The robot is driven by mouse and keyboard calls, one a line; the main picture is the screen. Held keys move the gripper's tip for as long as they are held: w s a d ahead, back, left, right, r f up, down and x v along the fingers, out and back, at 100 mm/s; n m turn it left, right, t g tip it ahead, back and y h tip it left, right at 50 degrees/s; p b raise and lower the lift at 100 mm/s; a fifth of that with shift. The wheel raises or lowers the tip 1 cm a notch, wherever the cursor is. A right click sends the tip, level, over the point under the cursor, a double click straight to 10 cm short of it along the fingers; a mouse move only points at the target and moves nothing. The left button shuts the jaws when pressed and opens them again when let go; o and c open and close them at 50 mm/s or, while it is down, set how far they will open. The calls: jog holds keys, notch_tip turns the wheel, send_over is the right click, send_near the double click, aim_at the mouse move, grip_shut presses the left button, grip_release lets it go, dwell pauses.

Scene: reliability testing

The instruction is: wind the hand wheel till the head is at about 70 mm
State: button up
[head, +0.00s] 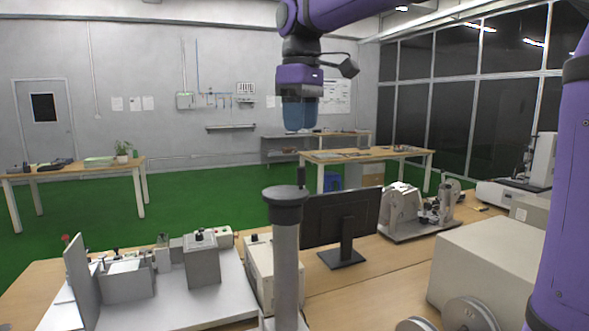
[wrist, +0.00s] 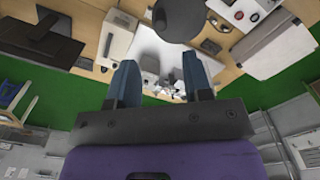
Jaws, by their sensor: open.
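A dark round hand wheel (head: 287,193) with a short upright handle (head: 301,177) sits on top of a grey column (head: 286,260) in the near centre of the head view. A dark round shape, seemingly the same wheel (wrist: 174,20), shows at the top of the wrist view. My gripper (head: 300,115) hangs above and beyond the wheel, apart from it. In the wrist view my gripper (wrist: 161,75) has its two blue fingers spread with nothing between them. I cannot make out the stand's moving head or a millimetre scale.
A black monitor (head: 342,217) stands right of the column. A grey machine (head: 405,208) is behind it, and a large beige box (head: 490,270) fills the right of the bench. A fixture with grey blocks (head: 202,262) stands at left. The air around my gripper is clear.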

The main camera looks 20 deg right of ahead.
aim_at(301, 172)
notch_tip(301, 172, down, 10)
jog(key=shift+s+f, duration=0.1)
jog(key=shift+f, duration=0.1)
jog(key=shift+c, duration=0.3)
grip_shut()
